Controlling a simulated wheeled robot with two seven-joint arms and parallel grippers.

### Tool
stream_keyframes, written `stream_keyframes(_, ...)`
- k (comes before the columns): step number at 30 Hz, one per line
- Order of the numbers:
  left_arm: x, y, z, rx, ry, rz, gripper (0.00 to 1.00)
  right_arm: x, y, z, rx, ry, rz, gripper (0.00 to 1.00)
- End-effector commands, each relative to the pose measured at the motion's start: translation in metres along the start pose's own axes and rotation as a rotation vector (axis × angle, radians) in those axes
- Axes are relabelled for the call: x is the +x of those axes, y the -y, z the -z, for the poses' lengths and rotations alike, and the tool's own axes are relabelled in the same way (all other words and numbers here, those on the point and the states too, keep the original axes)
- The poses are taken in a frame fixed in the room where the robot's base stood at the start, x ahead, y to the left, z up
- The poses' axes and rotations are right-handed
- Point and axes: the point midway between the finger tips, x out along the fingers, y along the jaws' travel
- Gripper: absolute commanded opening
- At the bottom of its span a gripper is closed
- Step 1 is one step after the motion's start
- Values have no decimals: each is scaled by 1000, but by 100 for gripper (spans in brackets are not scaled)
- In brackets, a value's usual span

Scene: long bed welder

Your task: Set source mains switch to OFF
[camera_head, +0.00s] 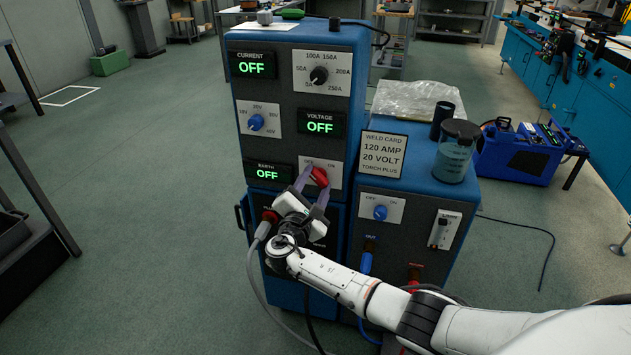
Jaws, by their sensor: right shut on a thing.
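The blue welder source cabinet (292,60) stands in the middle. Its mains switch is a red knob (320,176) on a pale plate with OFF and ON labels, low on the front. The knob looks tilted, its upper end towards the left, OFF side; the fingers partly cover it. My right gripper (313,184) reaches up from below, with its purple fingers shut on the red knob. The CURRENT display (253,66), VOLTAGE display (320,124) and EARTH display (268,173) all read OFF. My left gripper is not in view.
A lower blue unit (419,195) adjoins on the right, bearing a weld card (382,154), a clear jar (455,155) and a black cylinder (441,121). Cables hang below my right gripper. The floor on the left is mostly clear; a dark bench (28,235) stands at the left edge.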

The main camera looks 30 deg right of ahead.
Motion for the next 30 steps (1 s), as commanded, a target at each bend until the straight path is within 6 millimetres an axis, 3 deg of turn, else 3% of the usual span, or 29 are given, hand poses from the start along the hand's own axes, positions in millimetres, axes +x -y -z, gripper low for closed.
stream_keyframes(14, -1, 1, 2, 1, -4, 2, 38, -1, 1, 1, -16, -1, 1, 23)
stream_keyframes(15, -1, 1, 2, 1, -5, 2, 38, -1, 1, 1, -15, -1, 1, 52)
stream_keyframes(17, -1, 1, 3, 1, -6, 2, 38, -1, 1, 1, -15, -1, 1, 62)
stream_keyframes(26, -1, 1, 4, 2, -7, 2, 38, -1, 0, 0, -12, -1, 0, 64)
stream_keyframes(30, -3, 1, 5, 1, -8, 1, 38, -12, 0, 1, -12, -3, -1, 64)
